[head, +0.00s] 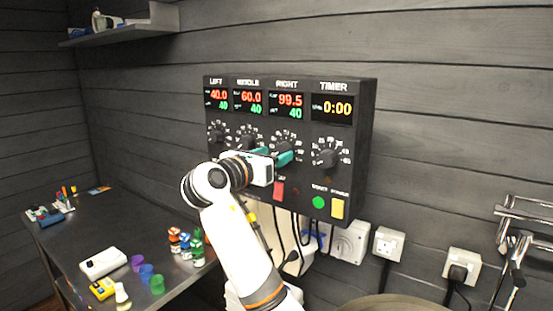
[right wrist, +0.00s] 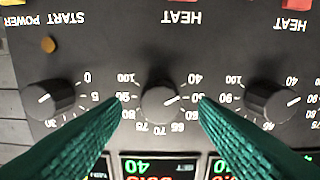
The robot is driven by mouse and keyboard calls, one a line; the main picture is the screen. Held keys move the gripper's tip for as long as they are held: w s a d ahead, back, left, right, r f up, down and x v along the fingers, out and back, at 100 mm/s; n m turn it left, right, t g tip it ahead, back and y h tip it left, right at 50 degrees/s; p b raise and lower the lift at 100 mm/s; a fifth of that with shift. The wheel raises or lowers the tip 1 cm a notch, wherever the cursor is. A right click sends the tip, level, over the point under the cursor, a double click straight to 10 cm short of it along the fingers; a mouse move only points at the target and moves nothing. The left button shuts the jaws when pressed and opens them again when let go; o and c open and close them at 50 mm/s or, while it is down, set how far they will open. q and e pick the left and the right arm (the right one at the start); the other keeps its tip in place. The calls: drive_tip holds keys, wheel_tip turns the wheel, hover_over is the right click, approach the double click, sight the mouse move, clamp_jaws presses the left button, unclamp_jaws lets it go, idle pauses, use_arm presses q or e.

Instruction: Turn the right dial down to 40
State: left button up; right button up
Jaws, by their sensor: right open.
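The right dial (head: 283,145) is a black knob on the control panel, partly hidden by my gripper in the head view. In the right wrist view, upside down, the right dial (right wrist: 160,103) sits between my fingers, its white mark pointing near 50, toward the 40 side. My right gripper (head: 274,156) is open, with teal fingers; in the wrist view the fingertips (right wrist: 161,100) are on either side of the knob, with gaps visible. The right display (head: 287,105) reads 99.5 in red and 40 in green. My left gripper is out of view.
The timer dial (head: 326,153) and middle dial (right wrist: 270,99) flank the right dial closely. Below are a red switch (head: 279,190), a green button (head: 318,202) and a yellow switch (head: 337,208). A dark table (head: 60,255) with small items stands at left.

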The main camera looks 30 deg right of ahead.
drive_tip(key=b+v, duration=0.4)
drive_tip(key=v, duration=0.6)
drive_tip(key=shift+w+a+f, duration=0.1)
